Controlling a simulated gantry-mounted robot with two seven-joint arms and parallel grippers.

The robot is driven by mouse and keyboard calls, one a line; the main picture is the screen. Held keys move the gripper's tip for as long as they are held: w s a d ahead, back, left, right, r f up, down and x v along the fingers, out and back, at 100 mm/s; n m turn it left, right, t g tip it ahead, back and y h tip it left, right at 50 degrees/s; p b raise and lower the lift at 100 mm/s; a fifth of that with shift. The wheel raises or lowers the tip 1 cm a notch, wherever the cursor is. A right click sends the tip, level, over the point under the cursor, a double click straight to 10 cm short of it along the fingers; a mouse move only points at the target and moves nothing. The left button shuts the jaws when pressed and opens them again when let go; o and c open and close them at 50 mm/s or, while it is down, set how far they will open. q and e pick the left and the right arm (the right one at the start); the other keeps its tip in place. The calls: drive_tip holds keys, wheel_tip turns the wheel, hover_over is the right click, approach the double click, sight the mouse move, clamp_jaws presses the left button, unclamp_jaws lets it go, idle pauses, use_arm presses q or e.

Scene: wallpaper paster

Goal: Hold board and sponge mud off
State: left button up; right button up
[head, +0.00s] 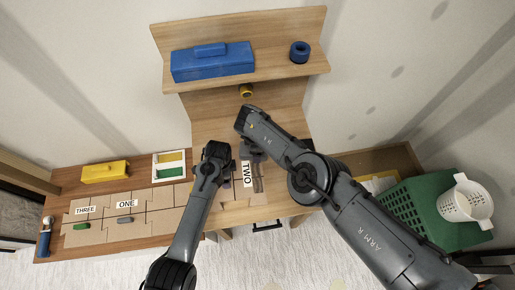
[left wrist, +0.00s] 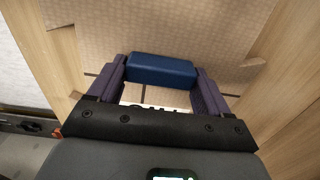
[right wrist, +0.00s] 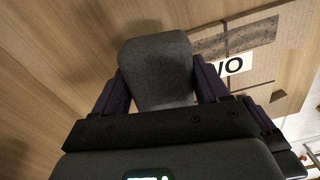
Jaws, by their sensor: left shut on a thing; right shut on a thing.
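The cardboard-coloured board labelled TWO (head: 240,197) lies on the bench beneath my grippers in the head view. Its label also shows in the right wrist view (right wrist: 234,67). Brown mud (right wrist: 236,38) streaks the board beside the label, and a smear shows in the head view (head: 258,185). My left gripper (left wrist: 162,72) is shut on a blue block-like handle (left wrist: 162,66) over the board. My right gripper (right wrist: 155,80) is shut on a dark grey sponge (right wrist: 155,62), left of the label in its wrist view. Whether the sponge touches the board is unclear.
Boards labelled THREE (head: 86,210) and ONE (head: 125,204) lie to the left. A yellow box (head: 105,171) and white-rimmed tray (head: 169,158) stand behind. A blue toolbox (head: 213,63) and blue roll (head: 299,51) sit on the shelf. A green crate (head: 411,205) stands right.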

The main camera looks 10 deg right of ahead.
drive_tip(key=shift+s+d, duration=0.15)
drive_tip(key=shift+s, duration=0.05)
drive_tip(key=shift+s+d, duration=0.15)
drive_tip(key=shift+s, duration=0.15)
drive_tip(key=shift+s+d+r+n, duration=0.1)
drive_tip(key=shift+s+r+n, duration=0.1)
drive_tip(key=shift+n, duration=0.1)
drive_tip(key=shift+s+d+n, duration=0.15)
drive_tip(key=shift+s+n, duration=0.15)
drive_tip(key=shift+s, duration=0.2)
drive_tip(key=shift+s+d+r+n, duration=0.15)
drive_tip(key=shift+s+r+n, duration=0.15)
drive_tip(key=shift+s, duration=0.1)
drive_tip(key=shift+s+r+n, duration=0.25)
drive_tip(key=shift+s+n, duration=0.35)
drive_tip(key=shift+s, duration=0.55)
drive_tip(key=shift+s+a, duration=0.1)
drive_tip(key=shift+a, duration=0.1)
drive_tip(key=shift+s+f, duration=0.1)
drive_tip(key=shift+f, duration=0.05)
